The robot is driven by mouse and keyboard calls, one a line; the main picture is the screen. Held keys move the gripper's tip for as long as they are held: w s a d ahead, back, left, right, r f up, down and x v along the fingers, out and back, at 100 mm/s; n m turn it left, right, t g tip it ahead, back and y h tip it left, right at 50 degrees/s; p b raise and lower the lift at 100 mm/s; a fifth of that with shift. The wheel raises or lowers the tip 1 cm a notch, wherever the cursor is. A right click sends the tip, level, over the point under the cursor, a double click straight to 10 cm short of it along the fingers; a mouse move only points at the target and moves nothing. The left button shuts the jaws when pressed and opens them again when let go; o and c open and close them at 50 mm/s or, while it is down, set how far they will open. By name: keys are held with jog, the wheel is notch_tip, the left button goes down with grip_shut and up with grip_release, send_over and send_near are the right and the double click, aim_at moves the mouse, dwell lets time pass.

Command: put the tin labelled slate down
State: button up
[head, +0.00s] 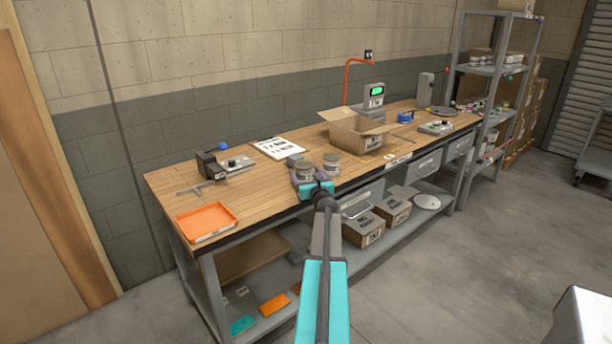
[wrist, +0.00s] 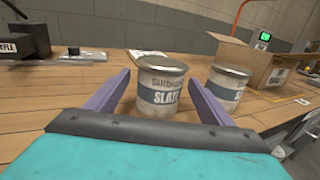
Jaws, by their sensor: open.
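The tin labelled slate (wrist: 160,88) stands upright on the wooden workbench, its label facing the wrist camera. In the head view my gripper (head: 308,181) reaches in from the front. A second similar tin (wrist: 228,85) stands just right of my right finger; it also shows in the head view (head: 331,163).
An open cardboard box (head: 357,131) stands behind and right of the tins. A clipboard (head: 278,148) lies behind them. An orange tray (head: 206,221) is at the bench's left end. The wooden bench top (head: 250,190) between tray and tins is clear.

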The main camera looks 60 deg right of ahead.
jog(key=b+v, duration=0.1)
jog(key=v, duration=1.1)
jog(key=shift+b, duration=0.4)
jog(key=shift+s, duration=0.1)
dwell(0.7)
